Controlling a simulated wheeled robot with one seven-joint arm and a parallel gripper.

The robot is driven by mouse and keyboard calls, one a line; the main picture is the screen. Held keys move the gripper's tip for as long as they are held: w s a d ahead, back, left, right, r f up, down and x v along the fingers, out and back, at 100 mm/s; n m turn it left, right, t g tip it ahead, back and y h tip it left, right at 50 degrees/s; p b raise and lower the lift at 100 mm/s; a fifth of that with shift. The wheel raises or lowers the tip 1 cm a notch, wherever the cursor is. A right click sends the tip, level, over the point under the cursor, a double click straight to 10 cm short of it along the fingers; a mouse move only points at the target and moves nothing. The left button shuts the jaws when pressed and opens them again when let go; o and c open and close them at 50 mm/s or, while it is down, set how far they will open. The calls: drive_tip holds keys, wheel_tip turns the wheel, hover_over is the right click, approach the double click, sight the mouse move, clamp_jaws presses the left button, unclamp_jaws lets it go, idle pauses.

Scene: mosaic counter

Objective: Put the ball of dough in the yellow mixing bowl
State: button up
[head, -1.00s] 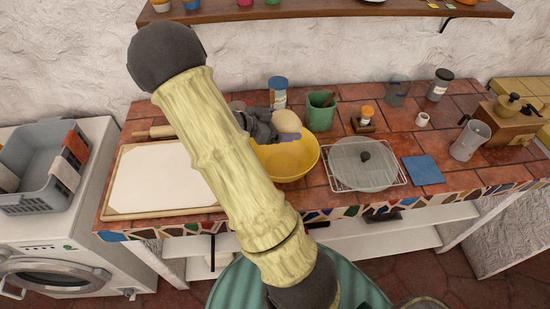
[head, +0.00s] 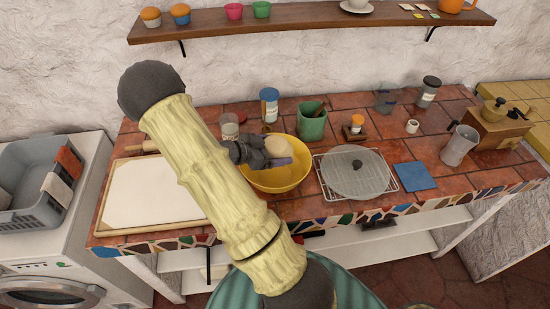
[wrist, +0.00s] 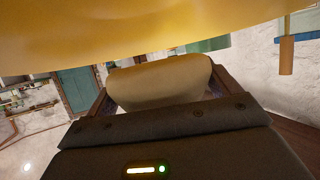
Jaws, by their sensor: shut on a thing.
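The pale ball of dough (head: 278,146) is held in my gripper (head: 268,155), at the back-left part of the yellow mixing bowl (head: 283,184). In the head view the dough overlaps the bowl's back rim and inside; I cannot tell its exact height over the bowl. The wrist view shows the dough (wrist: 160,80) between the two fingers, with the yellow bowl's wall (wrist: 140,35) close by across the top. My arm hides part of the counter left of the bowl.
A white pastry board (head: 150,192) lies left of the bowl. A wire rack with a round lid (head: 355,178) stands close on the right, then a blue square (head: 414,176). A green pot (head: 311,124), a blue-lidded jar (head: 269,104) and a glass jar (head: 229,126) stand behind.

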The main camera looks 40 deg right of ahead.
drive_tip(key=shift+f, duration=0.1)
drive_tip(key=shift+f+p, duration=0.3)
drive_tip(key=shift+f, duration=1.65)
drive_tip(key=shift+f, duration=0.4)
drive_tip(key=shift+f+b, duration=0.25)
drive_tip(key=shift+b, duration=0.1)
